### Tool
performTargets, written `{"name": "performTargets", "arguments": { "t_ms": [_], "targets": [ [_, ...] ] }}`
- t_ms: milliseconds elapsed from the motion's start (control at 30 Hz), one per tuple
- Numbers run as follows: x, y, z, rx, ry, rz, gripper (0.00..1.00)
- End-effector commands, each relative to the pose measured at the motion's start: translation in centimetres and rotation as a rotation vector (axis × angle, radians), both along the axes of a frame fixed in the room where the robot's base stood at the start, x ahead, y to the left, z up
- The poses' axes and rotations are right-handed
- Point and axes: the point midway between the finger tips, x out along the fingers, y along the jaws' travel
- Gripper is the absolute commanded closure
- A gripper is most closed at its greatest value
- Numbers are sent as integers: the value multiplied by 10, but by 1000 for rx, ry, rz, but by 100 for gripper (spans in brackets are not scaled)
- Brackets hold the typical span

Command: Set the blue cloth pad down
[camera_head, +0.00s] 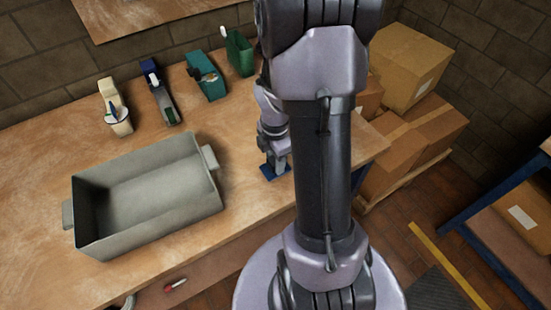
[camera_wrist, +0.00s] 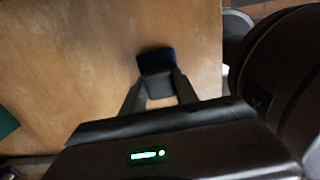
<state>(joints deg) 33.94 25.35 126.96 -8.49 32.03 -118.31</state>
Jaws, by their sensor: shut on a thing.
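The blue cloth pad (camera_head: 267,173) shows at the tip of my gripper (camera_head: 281,167) in the head view, at or just over the wooden bench top (camera_head: 245,205). My arm hides part of the area around it. In the wrist view the pad (camera_wrist: 157,62) is a small blue and dark block between the fingertips of my gripper (camera_wrist: 160,84), which are shut on it. A dark shadow lies close around its far edge. I cannot tell whether the pad touches the bench.
A grey open bin (camera_head: 147,240) stands on the bench at left. Several tape dispensers or similar tools, one cream (camera_head: 115,107), line the back. Cardboard boxes (camera_head: 408,70) are stacked at right beyond the bench. Bench around the pad is clear.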

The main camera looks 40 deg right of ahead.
Motion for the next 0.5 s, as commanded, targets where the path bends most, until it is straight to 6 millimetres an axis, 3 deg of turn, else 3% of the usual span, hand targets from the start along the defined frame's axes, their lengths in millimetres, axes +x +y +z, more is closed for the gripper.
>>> {"name": "performTargets", "arguments": {
  "t_ms": [500],
  "targets": [
    [0,0,-3,0,0,0,100]
  ]
}}
